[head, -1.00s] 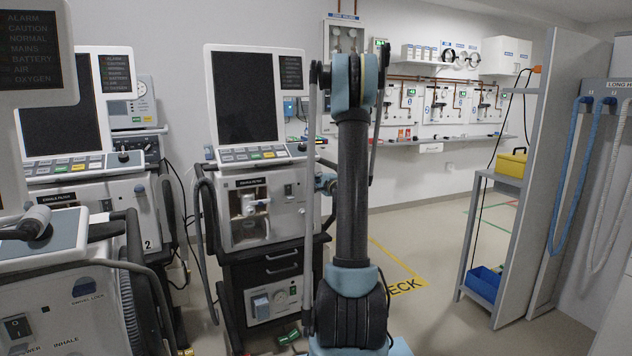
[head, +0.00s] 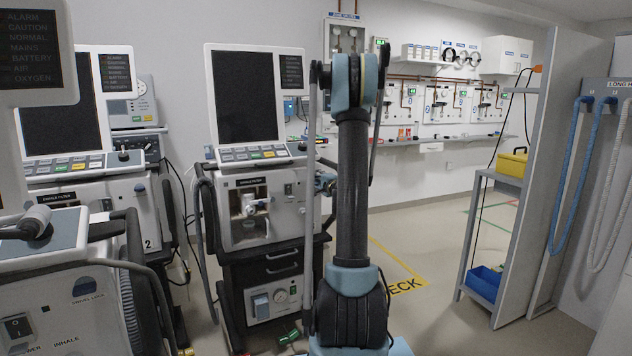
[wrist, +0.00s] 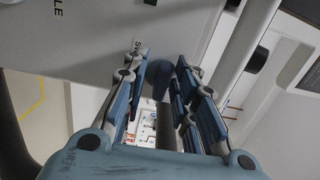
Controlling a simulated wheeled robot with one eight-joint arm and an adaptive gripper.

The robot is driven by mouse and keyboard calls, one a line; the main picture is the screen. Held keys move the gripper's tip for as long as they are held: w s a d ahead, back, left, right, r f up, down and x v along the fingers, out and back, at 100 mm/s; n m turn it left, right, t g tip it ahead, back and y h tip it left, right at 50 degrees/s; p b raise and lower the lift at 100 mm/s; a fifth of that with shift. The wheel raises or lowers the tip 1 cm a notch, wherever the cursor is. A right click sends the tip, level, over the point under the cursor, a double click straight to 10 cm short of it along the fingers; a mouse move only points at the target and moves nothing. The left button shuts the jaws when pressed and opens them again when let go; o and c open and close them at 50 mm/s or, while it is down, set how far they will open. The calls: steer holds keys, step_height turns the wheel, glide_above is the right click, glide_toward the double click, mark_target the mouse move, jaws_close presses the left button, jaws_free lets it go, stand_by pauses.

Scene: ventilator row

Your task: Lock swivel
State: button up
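The middle ventilator (head: 268,195), with a dark screen and keypad, stands behind my arm. My gripper (head: 325,184) is at its right side, mostly hidden by my arm in the head view. In the wrist view my gripper (wrist: 162,66) has its two blue fingers apart. A dark blue knob (wrist: 162,84) shows between them near the ventilator's panel, with a narrow gap at each side; contact cannot be made out. A label beginning with "S" is mostly hidden by the left finger. A blue swivel lock knob (head: 87,286) is also on the left front ventilator.
More ventilators (head: 75,120) crowd the left. A grey shelf unit (head: 497,180) with a yellow box (head: 512,164) and blue bin (head: 485,282) stands at the right. Floor between it and my arm is clear, with yellow marking.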

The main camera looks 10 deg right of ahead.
steer(key=shift+d, duration=0.15)
steer(key=v, duration=1.1)
steer(key=shift+s, duration=0.4)
